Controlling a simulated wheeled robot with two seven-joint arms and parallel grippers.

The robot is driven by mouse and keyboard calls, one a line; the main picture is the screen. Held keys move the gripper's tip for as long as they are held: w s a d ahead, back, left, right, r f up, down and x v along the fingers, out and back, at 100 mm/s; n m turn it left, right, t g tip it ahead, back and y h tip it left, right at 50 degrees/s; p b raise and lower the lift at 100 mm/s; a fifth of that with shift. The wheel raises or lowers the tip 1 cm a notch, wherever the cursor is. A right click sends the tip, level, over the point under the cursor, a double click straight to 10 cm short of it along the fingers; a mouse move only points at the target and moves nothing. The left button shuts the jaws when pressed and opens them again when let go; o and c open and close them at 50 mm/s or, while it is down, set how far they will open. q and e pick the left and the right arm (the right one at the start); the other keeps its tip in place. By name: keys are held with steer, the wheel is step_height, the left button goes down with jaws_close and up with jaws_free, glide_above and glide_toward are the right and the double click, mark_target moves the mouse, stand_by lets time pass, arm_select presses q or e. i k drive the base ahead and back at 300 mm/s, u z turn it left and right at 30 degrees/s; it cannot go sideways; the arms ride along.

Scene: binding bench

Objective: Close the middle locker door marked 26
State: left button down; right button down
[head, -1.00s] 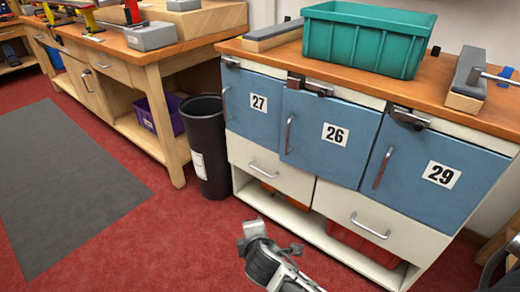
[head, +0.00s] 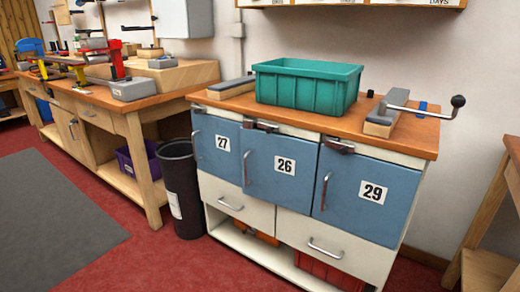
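The blue middle locker door marked 26 (head: 283,172) is at the centre of the head view, in a white cabinet. Its upright metal handle (head: 248,168) is near its left edge. The door looks nearly flush with its neighbours but may stand slightly proud at its left edge; I cannot tell for certain. A dark latch (head: 262,125) sits above it. Door 27 (head: 217,144) is on its left and door 29 (head: 368,190) on its right; both look shut. Neither of my grippers is in view.
A teal crate (head: 300,88) and two grey-topped blocks stand on the cabinet's wooden top (head: 240,104). White drawers (head: 240,205) lie below the doors. A black bin (head: 180,190) stands left of the cabinet. Red floor shows in front, with a grey mat (head: 55,225) at left.

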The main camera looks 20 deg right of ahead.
mark_target(280, 170)
steer(key=z, duration=0.25)
steer(key=i, duration=1)
steer(key=u, duration=0.5)
